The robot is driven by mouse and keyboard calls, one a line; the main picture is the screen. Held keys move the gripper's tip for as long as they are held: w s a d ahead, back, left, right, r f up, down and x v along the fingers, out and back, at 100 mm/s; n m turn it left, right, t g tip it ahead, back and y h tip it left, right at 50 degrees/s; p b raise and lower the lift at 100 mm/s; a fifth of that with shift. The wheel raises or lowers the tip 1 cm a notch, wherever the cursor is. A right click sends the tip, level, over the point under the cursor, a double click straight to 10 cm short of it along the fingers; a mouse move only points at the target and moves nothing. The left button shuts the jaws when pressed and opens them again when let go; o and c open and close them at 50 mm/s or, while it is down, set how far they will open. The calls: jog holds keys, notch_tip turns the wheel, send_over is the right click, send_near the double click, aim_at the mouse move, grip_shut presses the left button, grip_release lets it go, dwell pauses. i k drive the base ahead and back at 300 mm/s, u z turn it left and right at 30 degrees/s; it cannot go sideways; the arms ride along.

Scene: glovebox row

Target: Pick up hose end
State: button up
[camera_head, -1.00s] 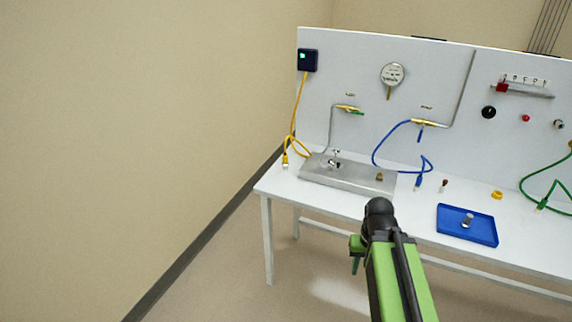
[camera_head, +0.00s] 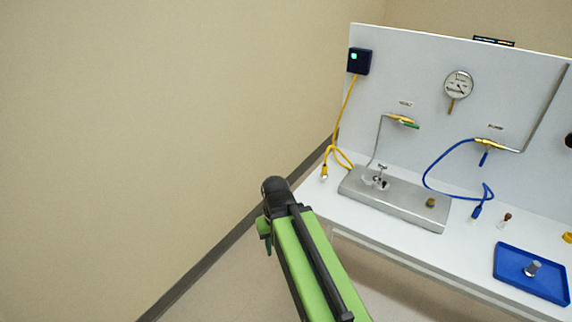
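A blue hose (camera_head: 432,168) hangs from a fitting on the white panel. Its dark blue end (camera_head: 476,211) lies on the white bench behind the blue tray. A yellow cable or hose (camera_head: 346,118) runs down from a dark box, and its end (camera_head: 324,174) rests near the bench's left edge. I cannot tell which end the task means. My green and black arm reaches up from the bottom. My gripper (camera_head: 267,247) shows only in part at its far end, in front of and left of the bench, apart from both ends. Its fingers are mostly hidden.
A metal block (camera_head: 400,204) with fittings lies on the bench (camera_head: 470,255). A blue tray (camera_head: 500,277) holding a metal part is at the right. A small vial (camera_head: 502,221) stands near the blue end. The gauge panel (camera_head: 420,80) closes the back; a beige wall (camera_head: 150,120) fills the left.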

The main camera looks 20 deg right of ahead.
aim_at(324, 173)
jog(key=u, duration=0.3)
jog(key=i, duration=1.2)
jog(key=z, duration=0.1)
